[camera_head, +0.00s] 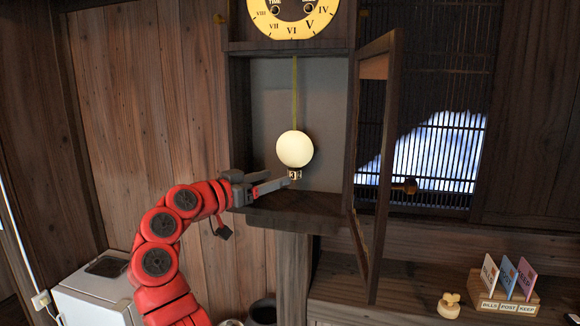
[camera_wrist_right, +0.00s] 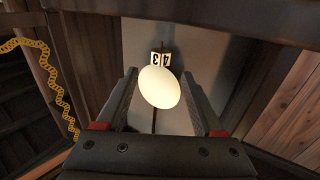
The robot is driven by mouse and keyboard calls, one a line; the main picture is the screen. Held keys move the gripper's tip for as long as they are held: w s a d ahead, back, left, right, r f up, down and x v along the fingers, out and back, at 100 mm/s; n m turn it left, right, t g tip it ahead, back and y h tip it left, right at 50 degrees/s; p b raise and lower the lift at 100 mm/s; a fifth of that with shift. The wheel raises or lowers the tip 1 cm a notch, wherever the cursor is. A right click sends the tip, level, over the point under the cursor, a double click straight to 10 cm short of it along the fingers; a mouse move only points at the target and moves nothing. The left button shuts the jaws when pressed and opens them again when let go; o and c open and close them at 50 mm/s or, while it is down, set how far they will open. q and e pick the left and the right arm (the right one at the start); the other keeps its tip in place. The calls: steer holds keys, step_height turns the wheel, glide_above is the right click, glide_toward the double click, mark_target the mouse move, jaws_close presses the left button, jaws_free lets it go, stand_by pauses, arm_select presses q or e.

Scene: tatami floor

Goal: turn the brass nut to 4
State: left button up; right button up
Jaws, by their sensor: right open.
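A round cream pendulum bob (camera_head: 294,149) hangs on a thin rod inside the open clock case; it also shows in the right wrist view (camera_wrist_right: 160,88). Just below it sits the small nut (camera_head: 295,175), with pale faces marked in black. In the right wrist view the nut (camera_wrist_right: 161,59) shows the figures 3 and 4, upside down; which one faces front is unclear. My right gripper (camera_head: 268,187) reaches in from the left at about nut height, open and empty. In the wrist view its fingers stand either side of the bob, apart from the nut. My left gripper is out of view.
The clock dial (camera_head: 291,14) is above. The case door (camera_head: 371,165) stands open on the right, with a dark ledge (camera_head: 292,205) below the pendulum. A letter holder (camera_head: 504,301) and small wooden object (camera_head: 449,305) sit on the lower right shelf.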

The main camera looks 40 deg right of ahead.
mark_target(289, 173)
steer(key=d, duration=0.3)
steer(key=w+d+p, duration=0.1)
steer(key=d, duration=0.2)
steer(key=shift+w+d, duration=0.1)
steer(key=shift+d, duration=0.05)
jaws_close()
